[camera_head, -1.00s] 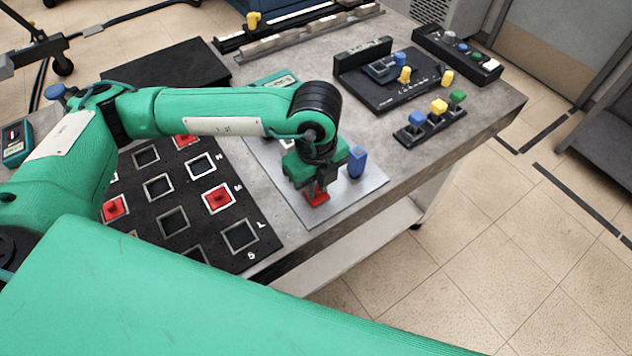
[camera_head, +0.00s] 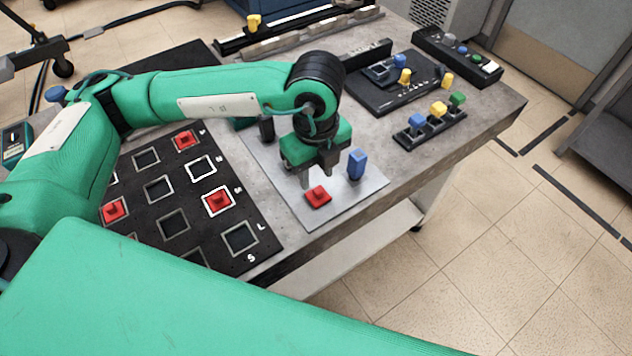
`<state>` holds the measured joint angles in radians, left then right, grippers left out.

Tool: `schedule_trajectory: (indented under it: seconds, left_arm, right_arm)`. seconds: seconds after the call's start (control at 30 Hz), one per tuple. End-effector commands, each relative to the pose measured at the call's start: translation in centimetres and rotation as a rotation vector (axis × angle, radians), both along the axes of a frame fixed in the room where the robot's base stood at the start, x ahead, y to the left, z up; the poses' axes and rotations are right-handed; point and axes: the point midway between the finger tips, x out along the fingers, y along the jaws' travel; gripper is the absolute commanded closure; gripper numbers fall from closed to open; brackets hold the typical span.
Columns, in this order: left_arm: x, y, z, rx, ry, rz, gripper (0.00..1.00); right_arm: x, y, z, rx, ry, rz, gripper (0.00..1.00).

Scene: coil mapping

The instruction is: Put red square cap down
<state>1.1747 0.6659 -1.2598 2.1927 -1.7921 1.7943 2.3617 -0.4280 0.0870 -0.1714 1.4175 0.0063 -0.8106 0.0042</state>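A red square cap (camera_head: 319,196) lies on the grey metal plate (camera_head: 350,205) near the table's front edge. My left gripper (camera_head: 318,180) is just above and behind it, pointing down, with its two fingers spread apart and nothing between them. A gap shows between the fingers and the cap. Other red square caps sit in the black board's frames, one at the top (camera_head: 185,141), one at the right (camera_head: 218,200) and one at the left (camera_head: 114,211). My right gripper is not in view.
A blue block (camera_head: 356,164) stands upright on the plate, close to the right of my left gripper. The black board (camera_head: 215,228) with square frames lies to the left. A rack with blue, yellow and green caps (camera_head: 432,127) stands to the right.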

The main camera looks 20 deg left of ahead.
Motion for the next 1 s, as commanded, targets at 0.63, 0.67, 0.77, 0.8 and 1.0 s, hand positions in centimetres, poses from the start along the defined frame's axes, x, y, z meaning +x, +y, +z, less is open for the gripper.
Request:
schedule_trajectory:
  seconds: [0.63,0.67,0.77,0.8,1.0]
  left_arm:
    - [0.0,0.0,6.9,0.001,0.000,-0.001,0.63]
    - [0.0,0.0,6.9,0.001,0.000,0.000,0.63]
    - [0.0,0.0,6.9,0.001,0.000,0.000,0.63]
    - [0.0,0.0,6.9,0.001,0.000,0.000,0.63]
    - [0.0,0.0,6.9,0.001,0.000,0.000,0.63]
  right_arm:
    - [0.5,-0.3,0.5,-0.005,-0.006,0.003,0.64]
    - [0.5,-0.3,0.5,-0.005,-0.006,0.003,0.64]
    - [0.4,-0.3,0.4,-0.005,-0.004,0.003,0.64]
    - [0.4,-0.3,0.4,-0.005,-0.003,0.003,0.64]
    - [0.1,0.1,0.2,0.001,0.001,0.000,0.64]
